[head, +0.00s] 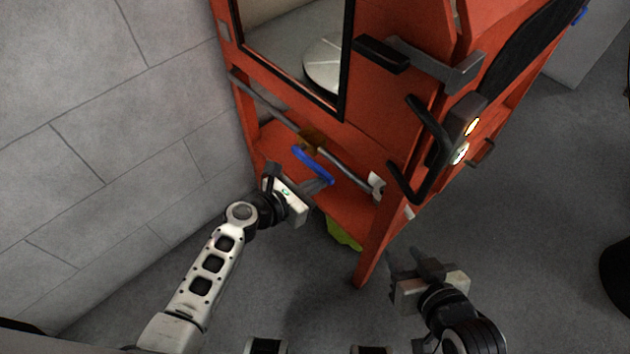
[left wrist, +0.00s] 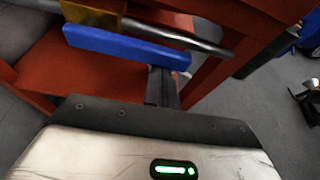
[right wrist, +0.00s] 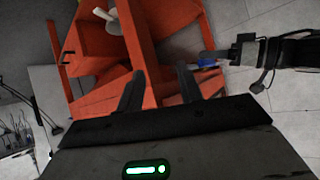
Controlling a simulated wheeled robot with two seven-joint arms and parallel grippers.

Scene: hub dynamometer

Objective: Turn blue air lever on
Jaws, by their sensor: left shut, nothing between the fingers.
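The blue air lever (head: 312,166) is a long flat handle on a brass valve (head: 309,141) in a grey pipe low on the orange machine. In the left wrist view the lever (left wrist: 125,47) slants across the top, close beyond my fingers. My left gripper (head: 326,183) is shut and empty, its tips by the lever's lower right end. I cannot tell whether they touch it. The right wrist view also shows the lever (right wrist: 207,60) beside the left gripper. My right gripper (head: 412,260) is open and empty, above the floor right of the machine's front leg.
The grey pipe (head: 346,169) runs across the orange frame (head: 371,238). Black handles (head: 432,150) stick out on the machine's right side, near lit buttons (head: 472,126). A yellow-green thing (head: 343,234) lies under the frame. A grey block wall (head: 100,130) stands at left.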

